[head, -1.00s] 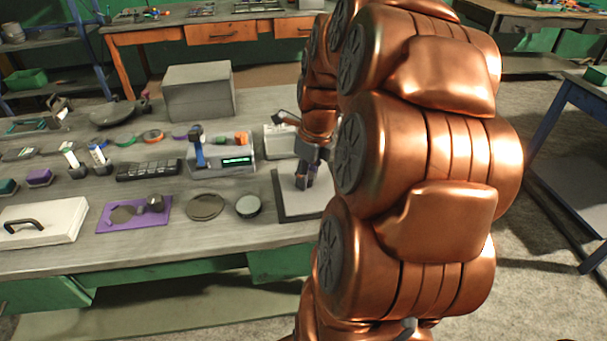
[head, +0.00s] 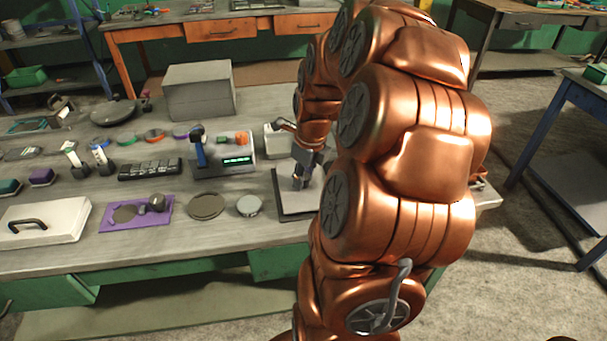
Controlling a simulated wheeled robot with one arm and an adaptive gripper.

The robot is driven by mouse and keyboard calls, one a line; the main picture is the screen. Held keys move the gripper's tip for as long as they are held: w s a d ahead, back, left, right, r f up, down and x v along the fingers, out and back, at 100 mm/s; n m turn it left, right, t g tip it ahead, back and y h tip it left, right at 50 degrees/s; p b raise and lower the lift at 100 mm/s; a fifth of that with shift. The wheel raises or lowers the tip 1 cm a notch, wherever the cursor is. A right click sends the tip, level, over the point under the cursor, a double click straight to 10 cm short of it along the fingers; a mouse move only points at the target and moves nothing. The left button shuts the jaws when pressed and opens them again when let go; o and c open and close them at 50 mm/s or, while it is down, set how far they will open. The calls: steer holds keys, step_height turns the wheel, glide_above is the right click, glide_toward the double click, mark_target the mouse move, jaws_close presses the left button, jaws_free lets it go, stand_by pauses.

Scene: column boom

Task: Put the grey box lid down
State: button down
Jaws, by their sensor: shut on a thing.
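My gripper (head: 299,183) points down over the right part of the workbench, shut on the grey box lid. The lid (head: 291,201) is a flat, light grey panel with a dark border along its left and front sides. My arm hides its right part. I cannot tell whether the dark border is the lid's own edge or a mat under it, or whether the lid touches the surface below. The grip point is small and partly hidden. A large grey box (head: 200,100) stands at the back of the bench.
A device with a green display (head: 237,162) and a pale box (head: 275,142) stand close behind and left of the lid. A round grey disc (head: 249,206), a dark disc (head: 206,206) and a purple mat (head: 112,221) lie to its left. A white lid with a black handle (head: 60,232) lies far left.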

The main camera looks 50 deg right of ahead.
steer(key=shift+f, duration=0.15)
steer(key=c, duration=0.8)
jaws_free()
steer(key=shift+c, duration=0.2)
